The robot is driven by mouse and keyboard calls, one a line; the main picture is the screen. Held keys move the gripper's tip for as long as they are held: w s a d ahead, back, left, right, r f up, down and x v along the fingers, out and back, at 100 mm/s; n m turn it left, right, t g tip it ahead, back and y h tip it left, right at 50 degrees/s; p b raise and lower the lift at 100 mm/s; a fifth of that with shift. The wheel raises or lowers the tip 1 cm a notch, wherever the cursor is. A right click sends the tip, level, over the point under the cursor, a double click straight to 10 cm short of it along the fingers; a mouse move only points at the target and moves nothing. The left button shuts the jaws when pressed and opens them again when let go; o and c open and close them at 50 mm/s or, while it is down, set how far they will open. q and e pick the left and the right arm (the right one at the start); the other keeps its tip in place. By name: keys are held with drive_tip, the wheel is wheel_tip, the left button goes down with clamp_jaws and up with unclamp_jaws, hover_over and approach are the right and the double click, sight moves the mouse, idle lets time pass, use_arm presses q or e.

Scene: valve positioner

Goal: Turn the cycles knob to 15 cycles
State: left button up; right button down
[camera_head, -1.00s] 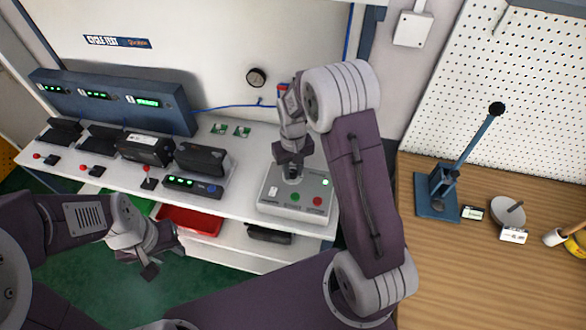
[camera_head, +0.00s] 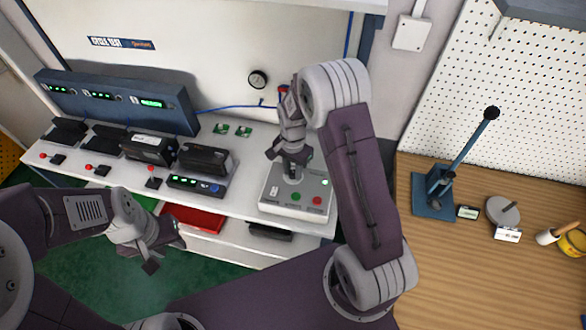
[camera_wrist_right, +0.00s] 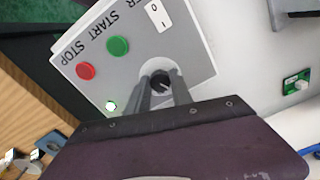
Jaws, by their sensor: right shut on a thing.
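A grey control box (camera_head: 309,186) stands on the white bench, with a green start button (camera_head: 296,196), a red stop button (camera_head: 317,201) and a lit green lamp (camera_head: 324,182). The box also shows in the right wrist view (camera_wrist_right: 195,62), with its white 0/I switch (camera_wrist_right: 158,15). My right gripper (camera_wrist_right: 160,88) points down at the dark knob (camera_wrist_right: 160,80) on a pale round dial, its fingers shut on it. The fingers hide part of the dial, and its markings are not readable. My left gripper (camera_head: 166,254) hangs empty and open in front of the bench.
Several black devices (camera_head: 205,159) and a blue panel with green displays (camera_head: 120,100) stand on the bench to the left. A red bin (camera_head: 192,218) is below. A wooden table (camera_head: 470,270) with a blue stand (camera_head: 433,200) is at right.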

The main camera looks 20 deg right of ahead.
drive_tip(key=m+p, duration=0.1)
drive_tip(key=m, duration=0.4)
drive_tip(key=shift+w+r+m, duration=0.1)
drive_tip(key=shift+m, duration=0.2)
drive_tip(key=m, duration=0.5)
drive_tip(key=shift+w+p, duration=0.1)
drive_tip(key=shift+p, duration=0.2)
drive_tip(key=shift+m, duration=0.3)
drive_tip(key=c, duration=1.2)
unclamp_jaws()
drive_tip(key=shift+o, duration=0.4)
